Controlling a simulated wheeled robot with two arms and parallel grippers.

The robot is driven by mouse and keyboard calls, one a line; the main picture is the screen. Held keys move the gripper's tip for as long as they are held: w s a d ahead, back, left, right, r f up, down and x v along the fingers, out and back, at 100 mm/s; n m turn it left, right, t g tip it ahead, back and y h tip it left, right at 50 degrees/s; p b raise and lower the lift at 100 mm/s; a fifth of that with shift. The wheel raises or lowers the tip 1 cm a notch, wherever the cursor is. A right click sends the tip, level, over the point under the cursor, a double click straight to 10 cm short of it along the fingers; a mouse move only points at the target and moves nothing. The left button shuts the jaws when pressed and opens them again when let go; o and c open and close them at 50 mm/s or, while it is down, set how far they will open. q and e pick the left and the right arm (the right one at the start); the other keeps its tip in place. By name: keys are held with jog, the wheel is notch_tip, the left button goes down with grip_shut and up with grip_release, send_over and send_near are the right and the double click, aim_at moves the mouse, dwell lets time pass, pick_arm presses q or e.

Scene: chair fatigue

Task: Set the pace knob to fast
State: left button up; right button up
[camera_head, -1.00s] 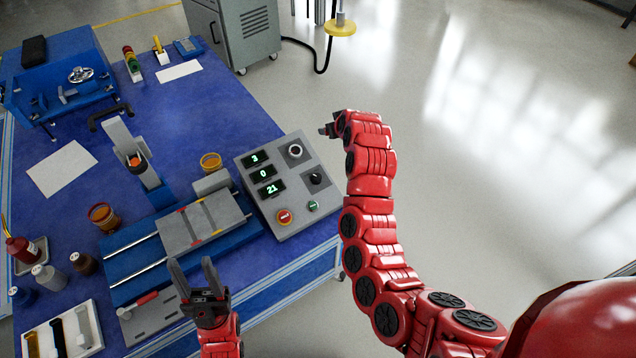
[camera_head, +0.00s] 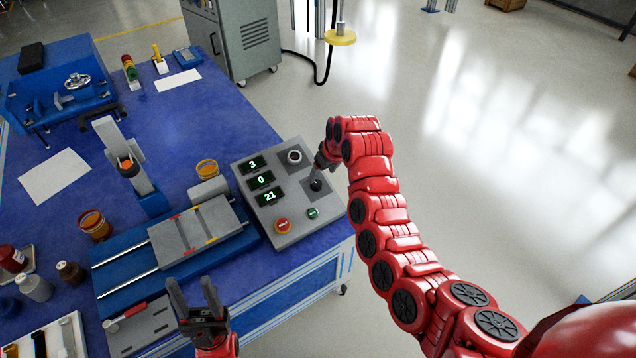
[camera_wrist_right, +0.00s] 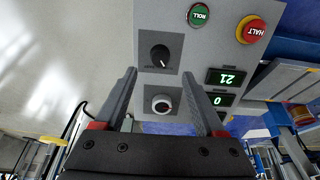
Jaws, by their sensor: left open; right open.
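The grey control panel (camera_head: 285,225) stands at the table's right edge and carries two knobs. The black knob (camera_wrist_right: 160,55) has a pale pointer mark towards the lower right in the wrist view. The pale knob (camera_wrist_right: 162,104) sits below it there, with a dark face; it also shows in the head view (camera_head: 294,156). No readable label tells which is the pace knob. My right gripper (camera_wrist_right: 160,74) is open and empty, its fingers over the panel on either side of the knob column; contact is not visible. My left gripper (camera_head: 193,284) is open and empty near the table's front.
The panel also has a red HALT button (camera_head: 283,226), a green ROLL button (camera_head: 313,213) and displays reading 3, 0 and 21. A blue slide fixture (camera_head: 110,272) with a grey carriage (camera_head: 197,230) stands left of the panel. The floor to the right is open.

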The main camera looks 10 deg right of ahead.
aim_at(317, 183)
jog(key=b+x, duration=0.1)
jog(key=x, duration=0.6)
jog(key=shift+w+f, duration=0.1)
jog(key=shift+f, duration=0.05)
grip_shut()
